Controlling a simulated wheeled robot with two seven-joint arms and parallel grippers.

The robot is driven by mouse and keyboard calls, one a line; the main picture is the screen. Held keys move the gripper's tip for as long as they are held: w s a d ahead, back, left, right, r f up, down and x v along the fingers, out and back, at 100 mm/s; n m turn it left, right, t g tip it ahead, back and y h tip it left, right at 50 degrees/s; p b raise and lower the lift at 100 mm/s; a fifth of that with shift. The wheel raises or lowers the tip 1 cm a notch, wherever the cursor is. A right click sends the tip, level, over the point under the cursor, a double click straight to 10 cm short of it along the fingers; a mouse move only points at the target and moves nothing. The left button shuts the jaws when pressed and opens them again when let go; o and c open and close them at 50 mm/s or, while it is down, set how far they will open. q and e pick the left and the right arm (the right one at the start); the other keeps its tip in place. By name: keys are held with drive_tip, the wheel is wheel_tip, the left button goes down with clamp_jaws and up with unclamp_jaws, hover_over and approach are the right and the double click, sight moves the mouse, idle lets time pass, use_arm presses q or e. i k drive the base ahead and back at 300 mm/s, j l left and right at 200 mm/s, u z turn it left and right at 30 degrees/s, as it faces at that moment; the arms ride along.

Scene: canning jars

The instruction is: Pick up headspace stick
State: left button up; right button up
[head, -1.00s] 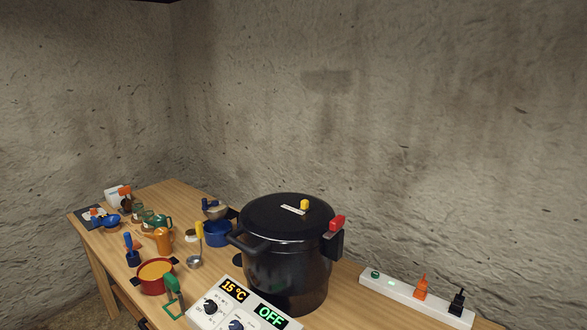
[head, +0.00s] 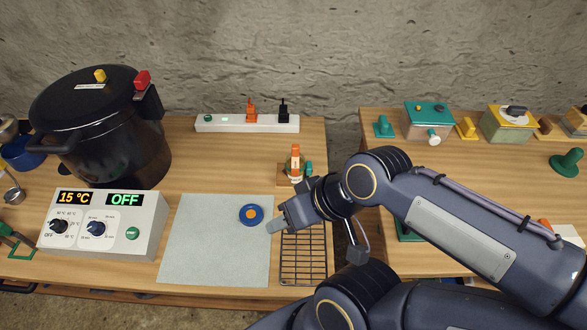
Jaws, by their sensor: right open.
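My right gripper (head: 278,222) reaches in from the right in the head view. Its fingertips are over the right edge of a pale grey mat (head: 205,245), beside a blue disc with an orange centre (head: 251,215). It is open, and I see nothing held in it. A small upright orange-and-white item (head: 295,158) stands on a wooden base behind the gripper, with a teal piece beside it. I cannot tell for sure which thing is the headspace stick. My left gripper is not in view.
A wire rack (head: 303,265) lies right of the mat, partly under my right arm. A control box (head: 105,222) and a big black pot (head: 100,135) stand at left. A power strip (head: 225,125) lies at the back. A second table is at right.

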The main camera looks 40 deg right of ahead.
sight(295, 148)
drive_tip(key=z, duration=1.35)
drive_tip(key=i+j, duration=0.1)
drive_tip(key=j, duration=0.45)
